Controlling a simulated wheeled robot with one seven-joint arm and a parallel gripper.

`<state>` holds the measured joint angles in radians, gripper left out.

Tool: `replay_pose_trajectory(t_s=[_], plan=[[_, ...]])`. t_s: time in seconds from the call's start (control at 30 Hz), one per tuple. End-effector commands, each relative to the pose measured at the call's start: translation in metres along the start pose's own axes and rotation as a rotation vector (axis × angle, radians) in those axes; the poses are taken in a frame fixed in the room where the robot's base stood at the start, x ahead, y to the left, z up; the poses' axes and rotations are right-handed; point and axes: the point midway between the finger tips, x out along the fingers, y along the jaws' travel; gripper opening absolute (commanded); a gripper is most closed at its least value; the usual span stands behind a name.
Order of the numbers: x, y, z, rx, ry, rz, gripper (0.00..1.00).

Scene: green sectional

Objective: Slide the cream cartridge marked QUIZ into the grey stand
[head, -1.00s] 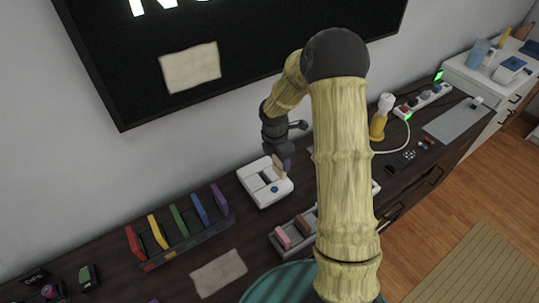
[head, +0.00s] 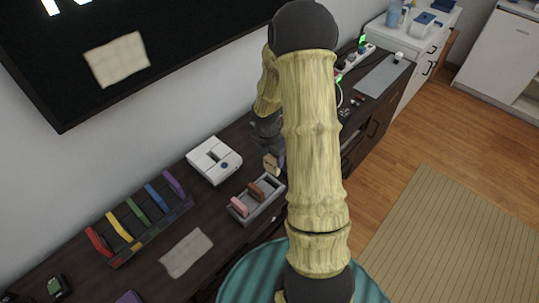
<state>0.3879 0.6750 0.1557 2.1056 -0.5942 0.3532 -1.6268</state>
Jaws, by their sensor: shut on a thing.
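The cream cartridge (head: 271,164) is held upright in my gripper (head: 273,149), just above the far end of the grey stand (head: 239,217). Any marking on it is too small to read. My gripper is shut on it, and my own arm hides part of the gripper. The stand holds a pink cartridge (head: 239,204) at its near end and a brown cartridge (head: 256,191) in the middle. The far end of the stand is partly hidden by my arm, so I cannot tell whether the cream cartridge touches it.
A white console (head: 214,160) sits behind the stand. A rack of coloured cartridges (head: 150,232) stands to the left, with a cloth (head: 187,253) in front. A power strip (head: 354,58) and a grey mat (head: 384,76) lie at the far right of the dark cabinet.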

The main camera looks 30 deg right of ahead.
Motion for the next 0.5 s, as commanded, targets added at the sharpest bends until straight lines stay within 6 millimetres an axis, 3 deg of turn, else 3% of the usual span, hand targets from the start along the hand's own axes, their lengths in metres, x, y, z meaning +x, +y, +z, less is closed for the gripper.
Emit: replay_pose_trajectory(t_s=[0.1,0.5], plan=[[-0.002,0.000,-0.001,-0.002,0.001,0.000,0.34],[0.033,0.002,-0.006,-0.006,0.000,0.000,0.34]])
